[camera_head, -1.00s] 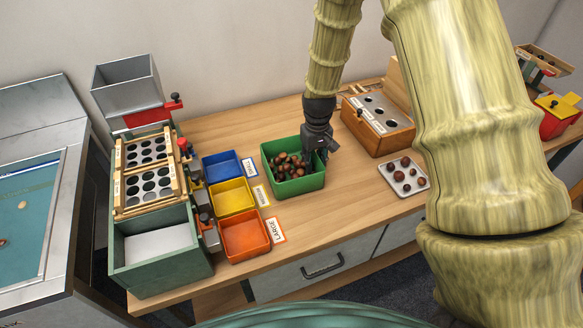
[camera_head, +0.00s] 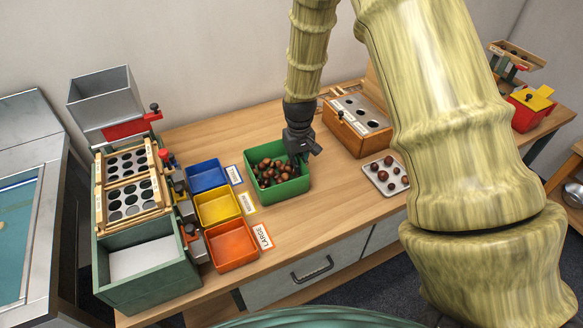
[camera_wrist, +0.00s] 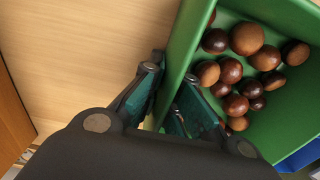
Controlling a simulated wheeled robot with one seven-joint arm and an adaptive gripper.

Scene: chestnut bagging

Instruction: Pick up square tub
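The square tub (camera_head: 283,193) is green, open-topped and holds several brown chestnuts (camera_head: 270,172). It appears upright in the head view, at the middle of the table, and I cannot tell whether its bottom touches the wood. My gripper (camera_head: 301,158) points down at its right rear rim. In the wrist view the tub's green wall (camera_wrist: 184,45) runs between the two fingers (camera_wrist: 175,84). One finger is outside the wall and one inside, both close against it, so the gripper looks shut on the wall. The tub's far corner is out of the wrist view.
Blue (camera_head: 206,177), yellow (camera_head: 217,208) and orange (camera_head: 232,247) bins with labels stand left of the tub. A sorting machine (camera_head: 142,268) is farther left. A wooden box with holes (camera_head: 371,143) and a metal tray of chestnuts (camera_head: 384,187) are to the right. Bare wood (camera_head: 320,215) lies in front.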

